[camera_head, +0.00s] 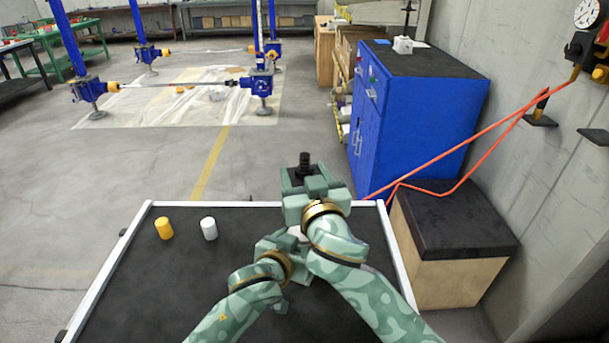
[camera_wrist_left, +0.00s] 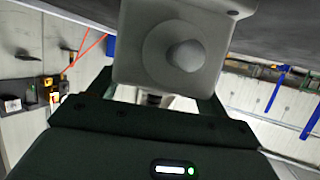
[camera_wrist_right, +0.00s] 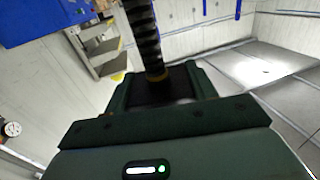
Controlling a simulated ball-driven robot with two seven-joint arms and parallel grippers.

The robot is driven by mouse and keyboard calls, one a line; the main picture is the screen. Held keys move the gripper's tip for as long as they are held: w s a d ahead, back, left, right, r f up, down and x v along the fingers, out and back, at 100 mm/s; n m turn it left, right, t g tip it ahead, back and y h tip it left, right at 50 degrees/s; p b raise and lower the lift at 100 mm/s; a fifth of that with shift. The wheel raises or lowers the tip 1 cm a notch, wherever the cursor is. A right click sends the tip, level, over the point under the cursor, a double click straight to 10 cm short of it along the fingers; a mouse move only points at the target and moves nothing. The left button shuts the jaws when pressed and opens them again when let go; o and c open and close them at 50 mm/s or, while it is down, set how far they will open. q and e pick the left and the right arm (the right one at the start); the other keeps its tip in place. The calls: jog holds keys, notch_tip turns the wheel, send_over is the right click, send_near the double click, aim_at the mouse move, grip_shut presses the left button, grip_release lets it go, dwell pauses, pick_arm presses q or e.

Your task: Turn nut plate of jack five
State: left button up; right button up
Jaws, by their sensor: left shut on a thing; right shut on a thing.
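Jack five appears to be the jack held between my two grippers above the cart top. Its black threaded screw (camera_head: 305,160) stands up beyond my right gripper (camera_head: 308,184) and shows large in the right wrist view (camera_wrist_right: 147,38). My right gripper is shut on the dark nut plate (camera_wrist_right: 160,88) around that screw. My left gripper (camera_head: 290,240) is just below and shut on the pale grey jack body (camera_wrist_left: 135,55), which shows a round knob in the left wrist view. In the head view the grippers hide most of the jack body.
The black cart top (camera_head: 150,285) has a raised white rim. A yellow cylinder (camera_head: 164,228) and a white cylinder (camera_head: 209,228) stand on its left. A blue cabinet (camera_head: 415,120) and a black-topped wooden box (camera_head: 455,240) are to the right. An orange hose (camera_head: 460,147) hangs above the box.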

jog(key=shift+r+h, duration=0.2)
jog(key=shift+h, duration=0.1)
jog(key=o, duration=1)
jog(key=shift+f, duration=0.1)
jog(key=shift+s, duration=0.1)
jog(key=s, duration=0.3)
jog(key=s+d, duration=0.1)
jog(key=s, duration=0.3)
jog(key=s+d, duration=0.1)
jog(key=s, duration=0.3)
jog(key=shift+s+d, duration=0.15)
jog(key=shift+s, duration=0.1)
